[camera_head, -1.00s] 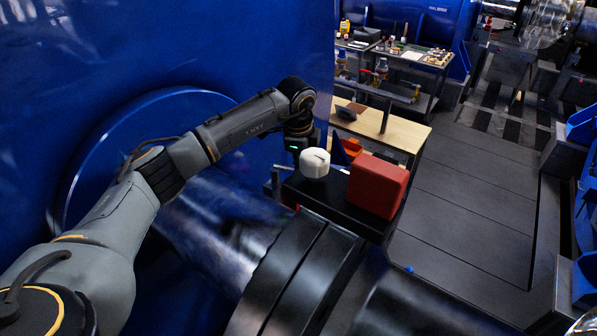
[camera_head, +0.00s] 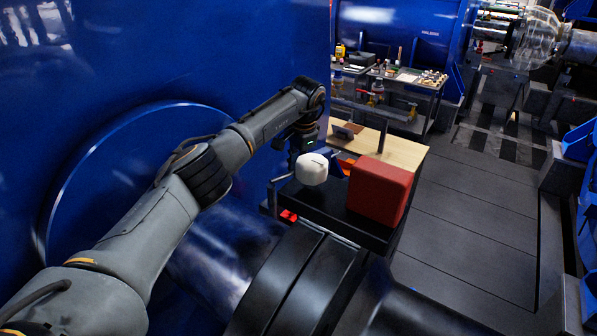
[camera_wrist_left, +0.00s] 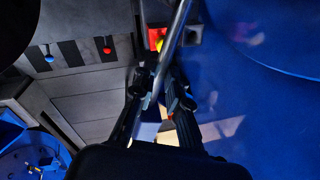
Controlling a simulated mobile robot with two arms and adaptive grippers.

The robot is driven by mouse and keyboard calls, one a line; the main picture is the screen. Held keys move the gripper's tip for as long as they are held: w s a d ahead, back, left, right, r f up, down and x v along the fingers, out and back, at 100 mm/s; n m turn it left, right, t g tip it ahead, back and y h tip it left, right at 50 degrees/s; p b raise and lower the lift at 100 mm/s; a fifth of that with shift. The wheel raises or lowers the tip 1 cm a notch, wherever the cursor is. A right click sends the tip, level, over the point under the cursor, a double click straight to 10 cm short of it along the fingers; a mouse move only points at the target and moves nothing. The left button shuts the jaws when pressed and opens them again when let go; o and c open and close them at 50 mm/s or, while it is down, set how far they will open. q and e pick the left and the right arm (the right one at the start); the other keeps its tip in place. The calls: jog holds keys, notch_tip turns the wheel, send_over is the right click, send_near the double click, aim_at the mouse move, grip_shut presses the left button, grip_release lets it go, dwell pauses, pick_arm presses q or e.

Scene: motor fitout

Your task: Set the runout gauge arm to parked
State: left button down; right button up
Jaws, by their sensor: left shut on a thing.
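The runout gauge arm looks like a thin grey metal rod (camera_wrist_left: 178,32). In the left wrist view it runs up between the fingertips of my left gripper (camera_wrist_left: 162,92), which is shut on it. In the head view a thin rod (camera_head: 272,198) stands at the left end of a black shelf, and its bent upper part leads toward my left gripper (camera_head: 297,160). The fingertips are partly hidden there by the wrist and a white rounded block (camera_head: 312,169). A red lit piece (camera_head: 288,215) shows near the rod's foot. My right gripper is out of view.
A red box (camera_head: 379,190) sits on the black shelf, right of the white block. A large black flanged shaft (camera_head: 285,270) lies in front. A big blue housing (camera_head: 180,60) fills the left. A wooden bench (camera_head: 400,151) stands behind; grey floor (camera_head: 460,200) is clear at right.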

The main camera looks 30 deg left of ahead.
pick_arm(q)
jog(key=shift+w+a+n, duration=0.3)
jog(key=shift+a+n, duration=0.3)
jog(key=shift+n, duration=0.5)
jog(key=shift+a+r, duration=0.1)
jog(key=c, duration=1.3)
grip_release()
jog(key=shift+c, duration=0.2)
notch_tip(320, 180, up, 12)
jog(key=d, duration=0.2)
jog(key=shift+s+d, duration=0.15)
jog(key=shift+s, duration=0.15)
jog(key=shift+f, duration=0.2)
